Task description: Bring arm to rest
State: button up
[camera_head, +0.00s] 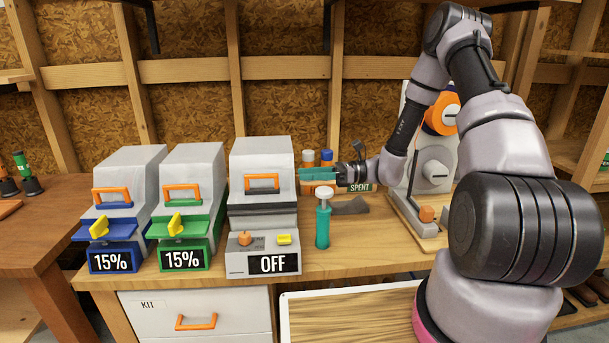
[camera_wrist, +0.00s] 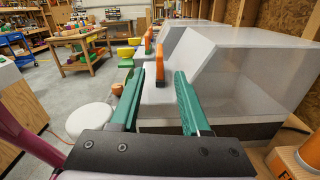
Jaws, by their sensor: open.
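My gripper (camera_head: 318,174) is raised above the bench, just right of the grey printer (camera_head: 262,155). Its green fingers point left toward that printer. In the wrist view my gripper (camera_wrist: 158,100) is open, with a clear gap between the two fingers and nothing held. The grey printer's side (camera_wrist: 250,85) fills the right of that view, and an orange handle shows beyond the fingertips. I cannot tell whether the fingers touch the printer.
Blue (camera_head: 112,225) and green (camera_head: 188,220) printers stand left, both reading 15%; the grey one reads OFF. A teal bottle (camera_head: 323,225) with a white top stands below my gripper. Bottles and a SPENT bin (camera_head: 360,188) are behind. A white-grey machine (camera_head: 433,160) stands right.

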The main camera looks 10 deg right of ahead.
jog(key=s+d+r+n+t+h, duration=0.2)
jog(key=s+d+r+n+h, duration=0.3)
jog(key=s+r, duration=0.2)
jog(key=s+d+r+n+t+h, duration=0.2)
jog(key=s+d+r+n+h, duration=0.3)
jog(key=s+r, duration=0.3)
jog(key=s+d+r+n+t+h, duration=0.3)
jog(key=s+d+r+n+h, duration=0.2)
jog(key=r, duration=0.8)
jog(key=shift+s+d+h, duration=0.25)
jog(key=shift+s+h, duration=0.25)
jog(key=shift+s, duration=0.7)
